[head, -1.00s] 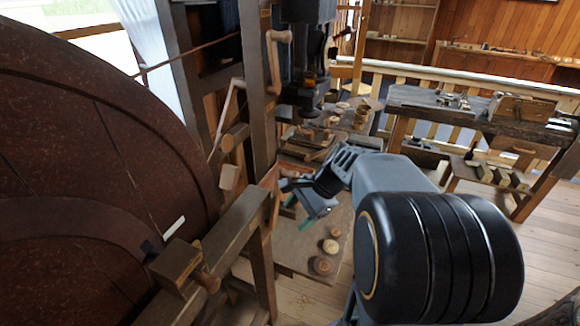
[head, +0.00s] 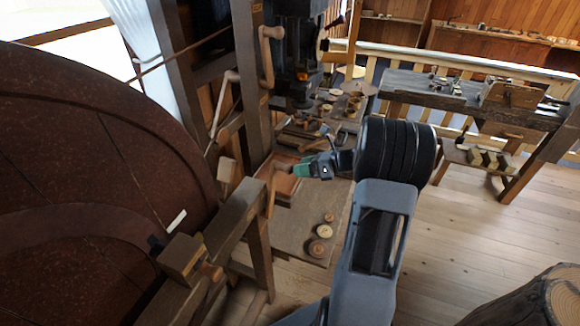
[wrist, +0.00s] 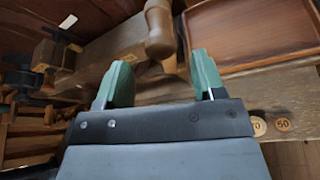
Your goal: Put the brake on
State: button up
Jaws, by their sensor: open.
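A big dark red-brown wheel (head: 90,190) fills the left of the head view. A wooden block with a knob (head: 183,260) and a white strip sits by its rim on a timber beam (head: 235,215); I cannot tell whether it is the brake or whether it touches the wheel. My gripper (head: 303,169) is open at the handle's right. In the wrist view the handle (wrist: 159,32) appears just beyond the gap between my green fingertips (wrist: 160,70), not visibly gripped.
A reddish wooden tray (head: 283,187) lies close by my gripper on the bench (head: 290,232). Several round discs, including a pale one (head: 325,231), lie on the bench's right side. Another crank handle (head: 265,55) hangs on the post. Open floor (head: 470,225) is at the right.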

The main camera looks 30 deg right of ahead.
aim_at(289, 169)
jog(key=shift+p+x, duration=0.35)
jog(key=shift+x, duration=2.25)
jog(key=shift+c, duration=0.4)
grip_shut()
